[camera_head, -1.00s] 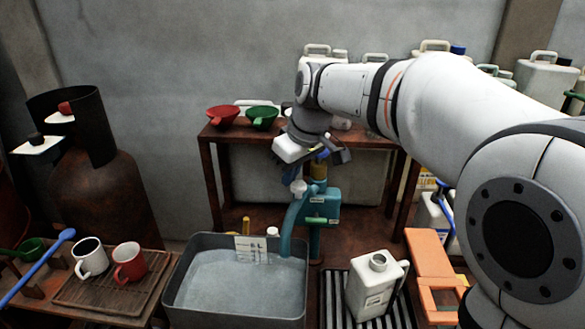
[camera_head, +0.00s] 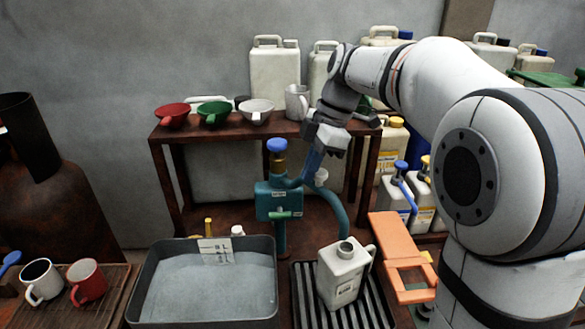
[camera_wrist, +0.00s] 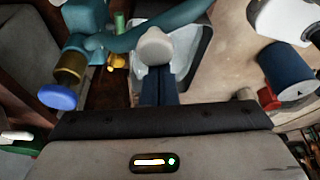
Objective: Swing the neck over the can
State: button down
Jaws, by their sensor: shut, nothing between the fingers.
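The teal pump (camera_head: 278,203) with a blue knob (camera_head: 277,146) stands behind the grey tub and the can. Its curved teal neck (camera_head: 338,208) bends to the right, its lower end appearing just above the mouth of the white can (camera_head: 342,277); the exact alignment is unclear. A pale knob (camera_head: 321,176) sits on the neck. My gripper (camera_head: 308,172) is shut and empty beside that knob. In the wrist view the shut fingers (camera_wrist: 158,82) reach the pale knob (camera_wrist: 155,46), apparently touching it, with the teal neck (camera_wrist: 125,38) beyond.
The can stands on a slatted black tray (camera_head: 375,300). The water-filled grey tub (camera_head: 262,262) is left of it, an orange stand (camera_head: 395,245) right. Mugs (camera_head: 88,282) stand at the far left. A shelf (camera_head: 235,130) with funnels and jugs is behind.

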jog(key=shift+w+d, duration=0.45)
jog(key=shift+d, duration=0.15)
jog(key=shift+d, duration=0.1)
notch_tip(320, 180, up, 10)
jog(key=a, duration=0.1)
jog(key=shift+s+f+p, duration=0.15)
jog(key=shift+f+p, duration=0.1)
jog(key=shift+p, duration=0.15)
dwell(0.4)
